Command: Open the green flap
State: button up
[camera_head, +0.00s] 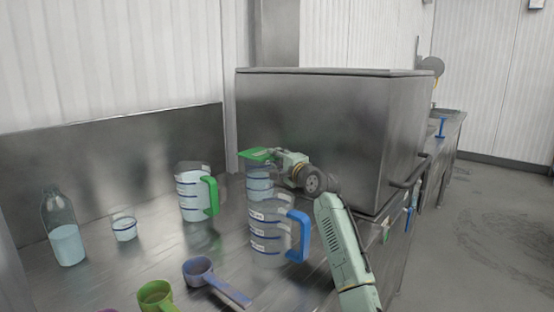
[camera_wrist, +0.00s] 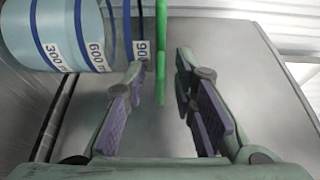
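The green flap (camera_head: 257,154) lies roughly level across the top of a clear measuring jug (camera_head: 259,182) that stands near the big steel box. In the wrist view the flap (camera_wrist: 161,45) appears edge-on as a thin green strip, and the jug (camera_wrist: 60,35) with blue bands and volume marks is at upper left. My gripper (camera_head: 279,158) is at the flap's right side at jug-top height. In the wrist view my gripper (camera_wrist: 163,75) has its fingers apart, with the strip's end near the gap between the fingertips. Contact cannot be told.
A blue-handled jug (camera_head: 270,228) stands in front, close beside my arm. A green-handled jug (camera_head: 193,193), a small tub (camera_head: 124,226) and a bottle (camera_head: 66,240) stand left. Blue (camera_head: 199,270) and green (camera_head: 155,294) scoops lie in front. The steel box (camera_head: 310,120) bounds the back.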

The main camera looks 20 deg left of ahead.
grip_shut()
dwell(0.6)
